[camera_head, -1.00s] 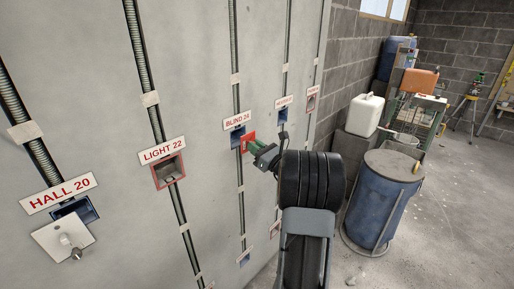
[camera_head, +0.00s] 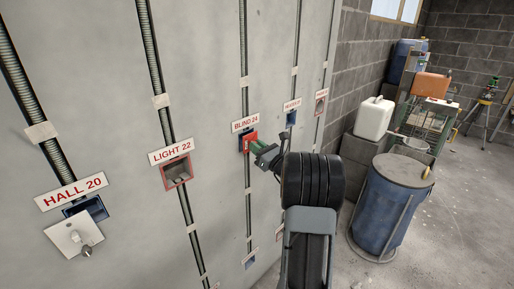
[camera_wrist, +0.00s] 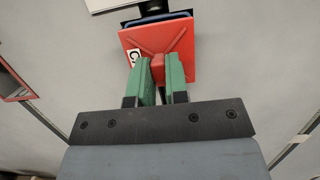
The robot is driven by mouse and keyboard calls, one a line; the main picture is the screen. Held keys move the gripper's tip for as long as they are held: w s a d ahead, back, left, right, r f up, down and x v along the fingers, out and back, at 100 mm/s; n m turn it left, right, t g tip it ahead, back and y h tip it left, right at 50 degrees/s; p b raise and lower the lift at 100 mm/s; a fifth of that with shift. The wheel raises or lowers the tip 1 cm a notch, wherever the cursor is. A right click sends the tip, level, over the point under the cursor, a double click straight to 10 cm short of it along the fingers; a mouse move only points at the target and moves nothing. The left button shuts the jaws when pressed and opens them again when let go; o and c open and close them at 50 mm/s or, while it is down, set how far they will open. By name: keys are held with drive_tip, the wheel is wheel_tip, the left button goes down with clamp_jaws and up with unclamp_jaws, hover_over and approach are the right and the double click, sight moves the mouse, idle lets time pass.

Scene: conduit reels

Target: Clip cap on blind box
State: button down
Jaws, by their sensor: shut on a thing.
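The red square cap (camera_wrist: 172,40) is in the wrist view, with a small white letter tag at its left edge. My gripper (camera_wrist: 159,82), with green fingers, is shut on the cap's red tab. The blind box (camera_head: 242,143), a blue wall box under the BLIND 24 label (camera_head: 245,123), is mostly covered by the red cap (camera_head: 251,138) in the head view. In the wrist view the blue box rim (camera_wrist: 158,20) shows behind the cap's top edge. The cap looks slightly tilted against it. I cannot tell whether it is seated.
The LIGHT 22 box (camera_head: 177,171) is open with a red rim. A pale plate (camera_head: 74,237) hangs at the HALL 20 box (camera_head: 88,207). A blue barrel (camera_head: 387,208) and a white canister (camera_head: 374,118) stand to the right, with open floor beyond.

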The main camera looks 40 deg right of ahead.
drive_tip(key=shift+x, duration=0.8)
idle(0.6)
idle(0.5)
drive_tip(key=c, duration=1.3)
unclamp_jaws()
drive_tip(key=shift+w+f, duration=0.15)
drive_tip(key=shift+w, duration=0.05)
drive_tip(key=o, duration=0.5)
drive_tip(key=shift+s, duration=0.15)
drive_tip(key=r+b+v, duration=0.1)
drive_tip(key=v, duration=0.5)
drive_tip(key=shift+s+r, duration=0.15)
drive_tip(key=shift+s, duration=0.35)
drive_tip(key=shift+d, duration=0.15)
